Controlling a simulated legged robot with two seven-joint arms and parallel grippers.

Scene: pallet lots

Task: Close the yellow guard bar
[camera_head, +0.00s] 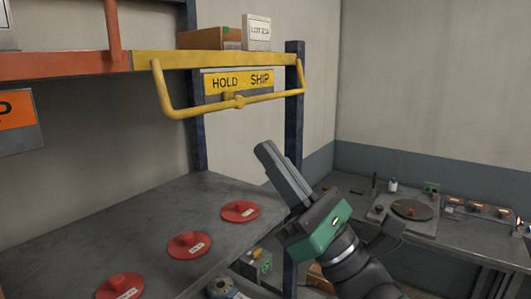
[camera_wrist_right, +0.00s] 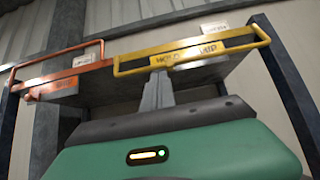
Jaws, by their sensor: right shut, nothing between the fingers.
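The yellow guard bar (camera_head: 205,107) is a U-shaped rail hinged at both ends near the yellow shelf beam (camera_head: 215,58). In the head view its long side hangs below the beam, in front of a HOLD / SHIP sign (camera_head: 239,82), with a small knob at its middle. It also shows in the right wrist view (camera_wrist_right: 135,65), along the upper shelf's edge. My right gripper (camera_head: 265,149) is shut and empty, pointing up and left, below the bar and apart from it in the head view. The grey fingers (camera_wrist_right: 158,95) show in the right wrist view. My left gripper is not in view.
An orange beam and bar (camera_head: 112,30) are at the left. A box (camera_head: 208,38) and a white LOT card (camera_head: 257,30) sit on the upper shelf. Red knobbed discs (camera_head: 190,245) lie on the grey lower shelf (camera_head: 150,215). A dark post (camera_head: 294,120) stands right of the bar.

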